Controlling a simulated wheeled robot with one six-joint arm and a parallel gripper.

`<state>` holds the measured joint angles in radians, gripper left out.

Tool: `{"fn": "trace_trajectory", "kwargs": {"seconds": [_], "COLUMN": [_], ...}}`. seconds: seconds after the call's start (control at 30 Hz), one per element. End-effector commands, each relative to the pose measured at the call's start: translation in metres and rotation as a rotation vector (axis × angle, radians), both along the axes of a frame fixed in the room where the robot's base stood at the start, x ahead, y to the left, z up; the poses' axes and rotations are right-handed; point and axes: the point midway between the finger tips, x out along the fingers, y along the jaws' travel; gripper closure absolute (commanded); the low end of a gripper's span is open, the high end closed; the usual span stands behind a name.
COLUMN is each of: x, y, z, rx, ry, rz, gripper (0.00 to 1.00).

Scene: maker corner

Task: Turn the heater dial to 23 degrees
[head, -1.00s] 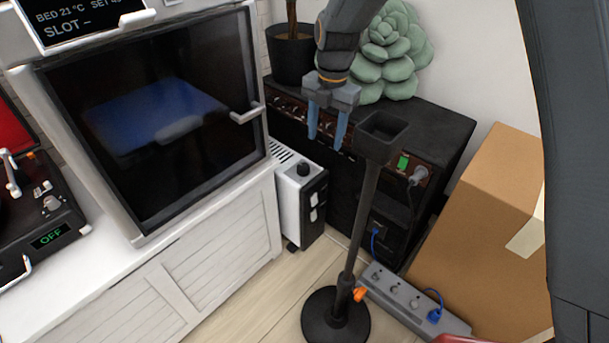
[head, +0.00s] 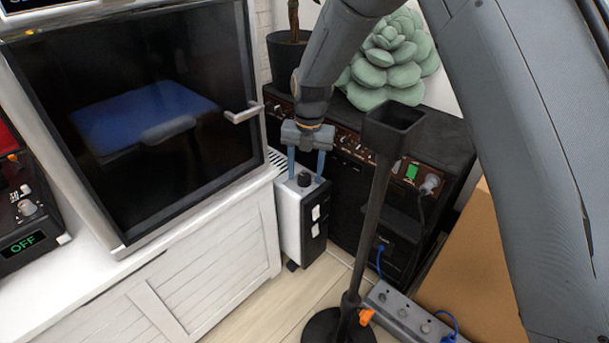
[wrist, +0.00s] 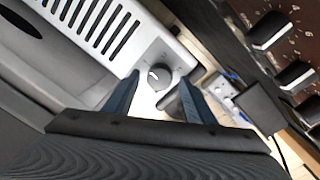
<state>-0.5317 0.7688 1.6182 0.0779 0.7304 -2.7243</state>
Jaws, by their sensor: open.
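The heater (head: 303,222) is a narrow white and black unit on the floor between the white cabinet and the black amplifier. Its black dial (head: 304,179) sits on the top face. In the wrist view the round dial (wrist: 159,76) shows a white pointer mark; no degree numbers can be read. My gripper (head: 306,174) is open above the heater top, pointing down, with one blue-grey finger on each side of the dial in the head view. In the wrist view the fingertips (wrist: 160,80) frame the dial, and I see no contact with it.
The printer cabinet (head: 200,285) stands close on the left, its door handle (head: 243,112) sticking out. The black amplifier (head: 345,185) is close on the right. A thin stand with a square cup (head: 393,125) rises in front. A power strip (head: 405,318) and cardboard box (head: 470,280) lie right.

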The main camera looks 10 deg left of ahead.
Motion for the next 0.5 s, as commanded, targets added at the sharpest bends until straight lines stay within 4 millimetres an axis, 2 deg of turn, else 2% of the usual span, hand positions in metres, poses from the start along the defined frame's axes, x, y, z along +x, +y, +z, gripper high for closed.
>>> {"fn": "trace_trajectory", "kwargs": {"seconds": [0.3, 0.5], "x": [0.0001, 0.0002], "y": [0.0005, 0.0005], "z": [-0.0049, -0.0048], "rx": [0.001, 0.000], "ry": [-0.001, -0.001], "rz": [0.000, 0.000], "gripper": [0.51, 0.85]}}
